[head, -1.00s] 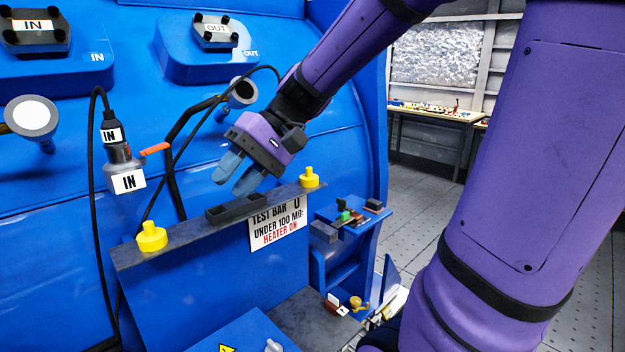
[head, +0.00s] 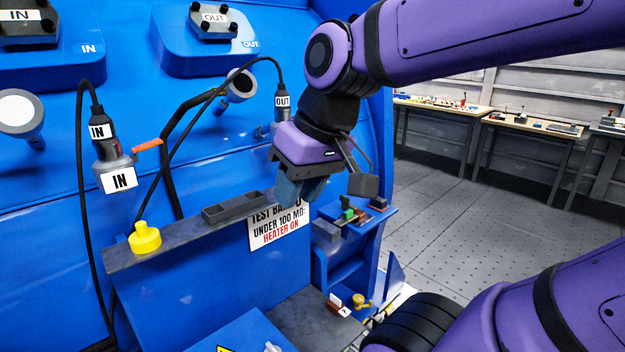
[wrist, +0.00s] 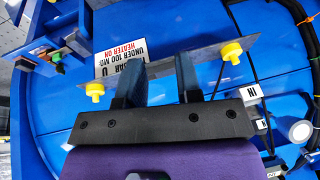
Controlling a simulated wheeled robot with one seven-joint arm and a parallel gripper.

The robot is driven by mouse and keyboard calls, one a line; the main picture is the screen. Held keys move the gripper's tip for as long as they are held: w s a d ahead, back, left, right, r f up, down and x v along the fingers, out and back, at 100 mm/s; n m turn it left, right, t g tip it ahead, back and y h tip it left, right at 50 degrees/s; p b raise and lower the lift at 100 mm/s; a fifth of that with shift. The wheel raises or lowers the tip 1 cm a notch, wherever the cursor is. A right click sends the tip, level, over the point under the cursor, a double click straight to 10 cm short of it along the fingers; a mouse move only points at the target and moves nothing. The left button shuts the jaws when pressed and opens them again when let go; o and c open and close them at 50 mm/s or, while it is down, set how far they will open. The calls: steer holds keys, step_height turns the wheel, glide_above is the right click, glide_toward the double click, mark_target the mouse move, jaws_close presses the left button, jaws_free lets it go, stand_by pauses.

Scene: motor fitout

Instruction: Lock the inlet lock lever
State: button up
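The inlet connector, a grey body with white IN labels (head: 116,170), hangs on the blue wall at left in the head view. Its lock lever (head: 147,145) is orange and sticks out to the right, tilted slightly upward. My gripper (head: 299,198) points down over the right end of the grey bar, well to the right of the lever. In the wrist view my gripper (wrist: 157,68) has its two fingers apart with nothing held between them. The IN labels (wrist: 250,92) show there at right; I cannot make out the lever in that view.
A grey ledge (head: 180,236) carries a yellow knob (head: 145,238) and a dark tray (head: 238,208). A second yellow knob (wrist: 95,91) shows in the wrist view. Black cables loop across the wall. An OUT connector (head: 282,102) is behind my gripper. Floor at right is open.

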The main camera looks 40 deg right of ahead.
steer(key=shift+s+d+r+t+h, duration=0.2)
steer(key=shift+d+t+h, duration=0.1)
steer(key=shift+d, duration=0.1)
steer(key=shift+s+d+r+t+h, duration=0.1)
steer(key=shift+s+d+t+h, duration=0.05)
steer(key=shift+d+t+h, duration=0.2)
steer(key=shift+d, duration=0.1)
